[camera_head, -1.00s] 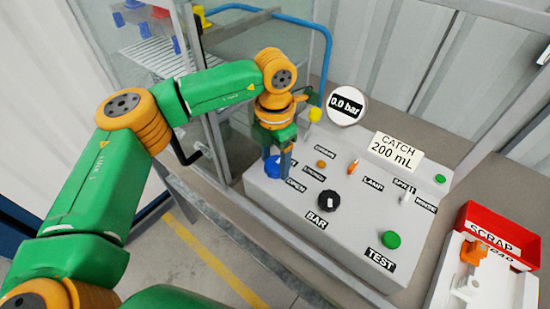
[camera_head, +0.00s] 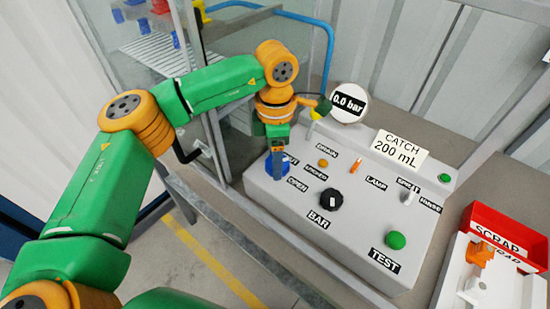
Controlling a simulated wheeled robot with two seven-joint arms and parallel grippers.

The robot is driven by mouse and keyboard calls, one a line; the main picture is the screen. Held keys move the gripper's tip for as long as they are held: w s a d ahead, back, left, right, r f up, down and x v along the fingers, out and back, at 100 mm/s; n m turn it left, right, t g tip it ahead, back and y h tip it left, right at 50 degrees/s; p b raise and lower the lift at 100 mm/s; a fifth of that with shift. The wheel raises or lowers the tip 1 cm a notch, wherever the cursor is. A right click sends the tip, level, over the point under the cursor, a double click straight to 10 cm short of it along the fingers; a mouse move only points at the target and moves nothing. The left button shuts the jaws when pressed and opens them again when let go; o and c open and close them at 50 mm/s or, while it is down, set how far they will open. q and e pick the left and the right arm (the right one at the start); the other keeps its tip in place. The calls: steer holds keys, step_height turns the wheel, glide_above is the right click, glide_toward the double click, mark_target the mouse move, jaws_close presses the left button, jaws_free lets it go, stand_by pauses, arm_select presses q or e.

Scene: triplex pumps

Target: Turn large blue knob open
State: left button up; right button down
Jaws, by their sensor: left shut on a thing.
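The large blue knob (camera_head: 285,164) sits at the left end of the grey control panel (camera_head: 300,220), above the OPEN label (camera_head: 297,184). My left gripper (camera_head: 278,172) points down onto the knob and is shut on it. The fingers and wrist hide part of the knob, so its pointer is not clear. My right gripper is not in view.
A black BAR knob (camera_head: 331,200), a small orange knob (camera_head: 323,163), an orange lamp switch (camera_head: 355,167) and a green TEST button (camera_head: 396,240) share the panel. A gauge (camera_head: 348,104) reads 0.0 bar. A red SCRAP bin (camera_head: 500,232) stands right.

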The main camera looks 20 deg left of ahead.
arm_select(q)
steer(key=m, duration=0.5)
steer(key=shift+w+m, duration=0.1)
steer(key=shift+m, duration=0.2)
steer(key=m, duration=0.5)
steer(key=shift+m, duration=0.3)
steer(key=shift+f+m, duration=0.1)
steer(key=shift+m, duration=0.2)
steer(key=o, duration=1.4)
steer(key=shift+d, duration=0.1)
step_height(320, 180, up, 7)
steer(key=shift+r+b, duration=0.15)
steer(key=shift+b, duration=0.3)
